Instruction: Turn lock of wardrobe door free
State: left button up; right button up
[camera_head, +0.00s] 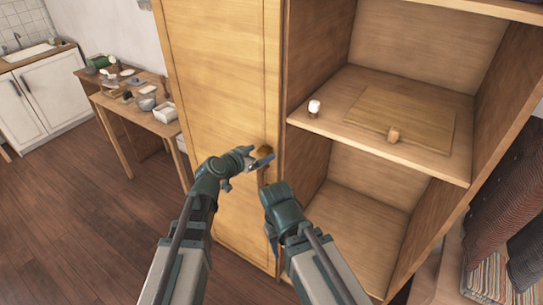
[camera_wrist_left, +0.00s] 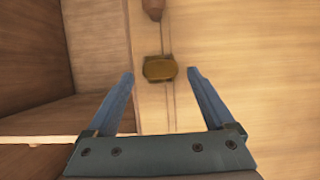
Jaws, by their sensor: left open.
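The wardrobe door (camera_head: 215,75) is a tall light-wood panel that looks closed, beside open shelves. A small brass lock (camera_wrist_left: 159,68) sits near the door's edge in the left wrist view, on a thin vertical seam. A brown knob (camera_wrist_left: 152,8) shows above it at the picture's top. My left gripper (camera_wrist_left: 161,73) is open, with the lock seen between its fingertips and nothing held. In the head view my left gripper (camera_head: 262,159) is close to the door's right edge; a dark brown round piece shows just behind it.
A side table (camera_head: 125,105) with bowls stands at left. Rolled rugs (camera_head: 510,190) are at far right. The left floor is clear.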

pick_arm(q)
jog(key=shift+w+d+f, duration=0.3)
jog(key=shift+w+d, duration=0.05)
jog(key=shift+w, duration=0.15)
pick_arm(e)
jog(key=shift+d+f, duration=0.25)
jog(key=shift+d, duration=0.15)
pick_arm(q)
jog(key=shift+c, duration=0.3)
jog(key=c, duration=1.3)
